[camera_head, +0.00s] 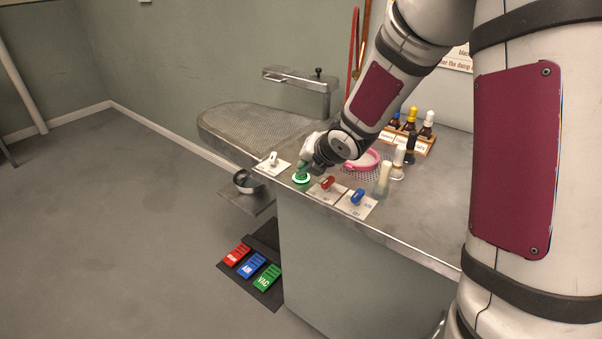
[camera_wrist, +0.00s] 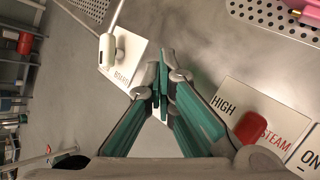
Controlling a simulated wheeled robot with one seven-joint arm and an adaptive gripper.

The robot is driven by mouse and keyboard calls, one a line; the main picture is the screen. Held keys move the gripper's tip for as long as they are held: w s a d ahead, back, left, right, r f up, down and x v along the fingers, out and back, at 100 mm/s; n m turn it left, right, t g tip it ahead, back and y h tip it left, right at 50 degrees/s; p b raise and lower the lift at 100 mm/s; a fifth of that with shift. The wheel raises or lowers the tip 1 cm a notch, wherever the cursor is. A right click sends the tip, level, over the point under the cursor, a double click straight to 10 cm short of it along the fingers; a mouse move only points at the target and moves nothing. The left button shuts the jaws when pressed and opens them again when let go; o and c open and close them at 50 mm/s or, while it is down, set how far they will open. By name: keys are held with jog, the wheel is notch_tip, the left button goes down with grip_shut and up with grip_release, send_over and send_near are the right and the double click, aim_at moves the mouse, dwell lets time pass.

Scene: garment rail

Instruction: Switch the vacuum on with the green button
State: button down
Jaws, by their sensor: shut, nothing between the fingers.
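The green button (camera_head: 301,180), with a pale bright ring around it, sits on the front edge of the metal worktop in the head view. My gripper (camera_head: 303,168) is directly over it, fingertips pointing down. The fingers cover part of the button, and I cannot tell whether they touch it. In the wrist view my gripper (camera_wrist: 163,68) has its teal fingers shut together with nothing between them. The button is not seen there, hidden behind the fingers.
A white lever switch (camera_head: 273,159) stands left of the button. A red knob (camera_head: 327,183) and a blue knob (camera_head: 357,196) stand right. Red, blue and green pedals (camera_head: 268,276) lie on the floor.

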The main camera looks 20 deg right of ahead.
jog(key=shift+r+p, duration=2.8)
jog(key=shift+r, duration=0.3)
jog(key=s+d+r+m+g+h+p, duration=0.2)
jog(key=s+d+r+m+h+p, duration=0.15)
jog(key=s+r+m, duration=1.15)
jog(key=s+a+r+m+g, duration=0.1)
jog(key=s+a+m, duration=0.1)
jog(key=s+m, duration=0.5)
jog(key=s+a+r+m+g+y+p, duration=0.1)
jog(key=s+m, duration=0.6)
jog(key=s, duration=1.2)
jog(key=shift+a+r+g, duration=0.4)
jog(key=shift+a+r, duration=0.1)
jog(key=shift+r, duration=0.1)
jog(key=shift+s+d+y, duration=0.1)
jog(key=shift+y, duration=0.15)
